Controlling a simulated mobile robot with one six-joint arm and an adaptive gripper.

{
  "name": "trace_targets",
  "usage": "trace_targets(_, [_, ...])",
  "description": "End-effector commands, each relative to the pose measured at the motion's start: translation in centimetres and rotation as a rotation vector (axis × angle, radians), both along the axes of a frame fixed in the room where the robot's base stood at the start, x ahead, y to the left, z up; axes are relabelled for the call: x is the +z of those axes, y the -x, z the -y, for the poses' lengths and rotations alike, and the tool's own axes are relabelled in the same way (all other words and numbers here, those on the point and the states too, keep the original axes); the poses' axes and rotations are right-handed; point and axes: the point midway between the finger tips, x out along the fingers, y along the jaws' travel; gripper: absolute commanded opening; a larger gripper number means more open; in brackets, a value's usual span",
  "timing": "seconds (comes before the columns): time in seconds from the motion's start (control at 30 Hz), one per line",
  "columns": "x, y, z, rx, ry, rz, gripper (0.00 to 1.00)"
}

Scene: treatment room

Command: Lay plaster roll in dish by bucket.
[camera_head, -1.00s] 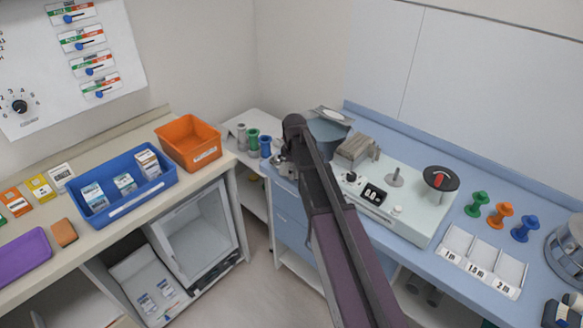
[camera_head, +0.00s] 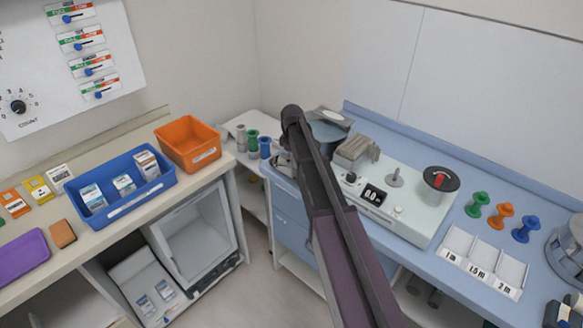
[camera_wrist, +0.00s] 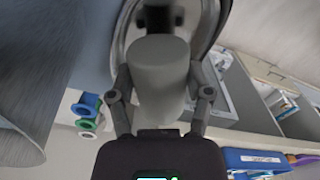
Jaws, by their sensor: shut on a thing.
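My gripper (camera_wrist: 160,85) is shut on a pale grey cylinder, the plaster roll (camera_wrist: 160,58), which stands out between its two fingers in the wrist view. A round metal dish (camera_wrist: 123,40) with a shiny rim shows just behind the roll's far end. I cannot tell whether the roll touches it. In the head view the dish (camera_head: 281,161) shows partly beside my wrist, at the left end of the blue counter. The grey-blue bucket (camera_head: 328,131) stands just right of it, partly hidden by my arm. The gripper and roll are hidden behind my arm there.
A grey machine (camera_head: 390,190) stands on the blue counter right of the bucket. Several coloured spools (camera_head: 502,214) and a white divided tray (camera_head: 483,262) are farther right. Grey, green and blue spools (camera_head: 252,143) stand left of the dish. Orange (camera_head: 190,145) and blue (camera_head: 122,190) bins are on the left counter.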

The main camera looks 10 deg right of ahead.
Motion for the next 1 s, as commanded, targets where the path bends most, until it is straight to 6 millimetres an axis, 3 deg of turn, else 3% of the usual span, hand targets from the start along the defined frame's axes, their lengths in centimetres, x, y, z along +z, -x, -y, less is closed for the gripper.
trace_targets(0.4, [-3.4,-0.2,0.0,0.001,0.0,0.0,0.13])
trace_targets(1.0, [-3.9,-0.2,-0.1,0.001,0.0,0.0,0.13])
